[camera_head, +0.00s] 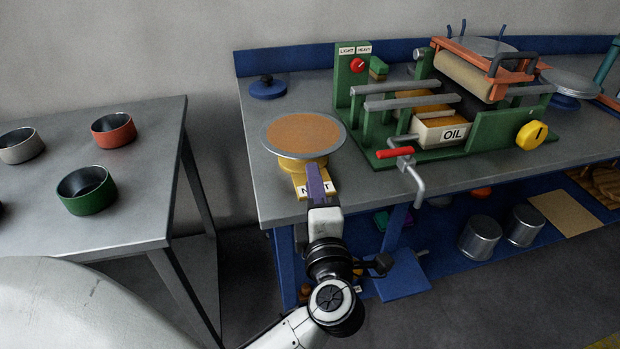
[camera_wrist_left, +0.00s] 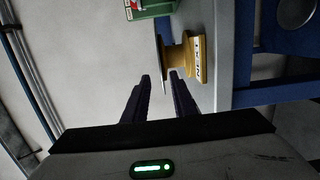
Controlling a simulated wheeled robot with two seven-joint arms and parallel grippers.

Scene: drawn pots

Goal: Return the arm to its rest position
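My left gripper (camera_head: 316,182) is at the front edge of the workbench, in front of the yellow stand (camera_head: 301,184) that carries a round orange-topped plate (camera_head: 303,132). It hides part of the stand's label. In the left wrist view, the two dark fingers of my left gripper (camera_wrist_left: 160,75) are apart with a clear gap. The plate (camera_wrist_left: 161,65) shows there edge-on, in line with the gap, and the yellow stand (camera_wrist_left: 181,62) is just beyond the fingertips. No grip on either shows. My right gripper is in neither view.
A green press (camera_head: 465,120) with an oil tray (camera_head: 440,131) and a red-handled crank (camera_head: 397,153) stands right of the plate. A side table (camera_head: 130,215) on the left holds several bowls, including a green one (camera_head: 86,191). Metal cans (camera_head: 480,238) stand on the lower shelf.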

